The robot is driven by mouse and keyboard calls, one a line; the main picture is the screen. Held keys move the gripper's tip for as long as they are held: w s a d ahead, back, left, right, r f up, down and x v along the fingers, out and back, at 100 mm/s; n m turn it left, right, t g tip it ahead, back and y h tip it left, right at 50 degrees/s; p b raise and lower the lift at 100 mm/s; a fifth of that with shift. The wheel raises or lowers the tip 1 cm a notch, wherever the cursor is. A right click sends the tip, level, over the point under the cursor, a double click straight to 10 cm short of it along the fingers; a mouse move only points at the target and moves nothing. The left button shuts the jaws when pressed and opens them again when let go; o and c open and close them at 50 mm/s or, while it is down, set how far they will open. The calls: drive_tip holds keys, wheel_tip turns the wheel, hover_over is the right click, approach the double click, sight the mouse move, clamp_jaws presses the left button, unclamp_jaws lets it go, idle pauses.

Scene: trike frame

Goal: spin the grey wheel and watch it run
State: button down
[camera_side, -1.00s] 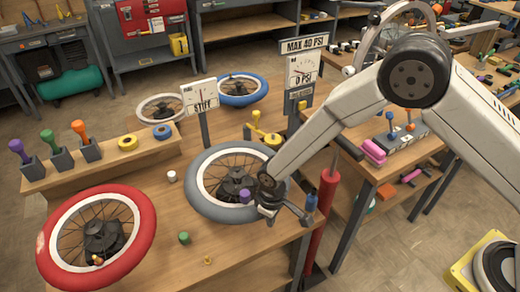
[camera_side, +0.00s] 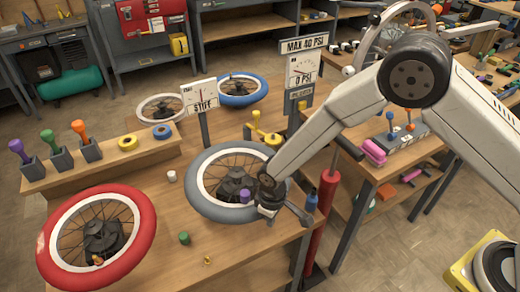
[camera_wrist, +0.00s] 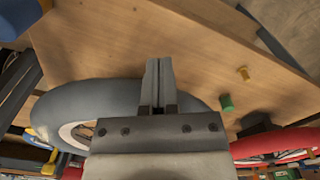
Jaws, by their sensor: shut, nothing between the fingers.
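The grey wheel (camera_side: 207,204) lies with its face up on the wooden bench, with a white rim, dark spokes and a dark hub. A purple cap shows by its hub. My gripper (camera_side: 274,208) is at the wheel's right front edge in the side view; whether it touches the tyre is unclear. In the wrist view my gripper (camera_wrist: 158,70) has its two fingers together with nothing between them. There the grey tyre (camera_wrist: 85,100) passes behind and to the left of the fingers, partly hidden by the gripper body.
A red wheel (camera_side: 139,235) lies at the left, and a blue wheel (camera_side: 240,99) at the back. A green cap (camera_side: 184,238) and a white cap (camera_side: 172,176) sit nearby.

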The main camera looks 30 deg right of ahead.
drive_tip(key=shift+s, duration=0.15)
drive_tip(key=shift+s, duration=1.25)
drive_tip(key=shift+s, duration=0.1)
drive_tip(key=shift+r, duration=3)
drive_tip(key=s+d+r+m+t, duration=0.1)
drive_tip(key=s+d+r+m, duration=0.2)
drive_tip(key=d, duration=0.8)
drive_tip(key=s+d+r+m+t, duration=0.1)
drive_tip(key=s+d+r+m, duration=0.2)
drive_tip(key=s+d+r, duration=0.3)
drive_tip(key=d+r, duration=0.3)
drive_tip(key=d, duration=0.2)
drive_tip(key=shift+s+d+r+t, duration=0.25)
drive_tip(key=shift+s+t, duration=0.05)
drive_tip(key=shift+s, duration=0.1)
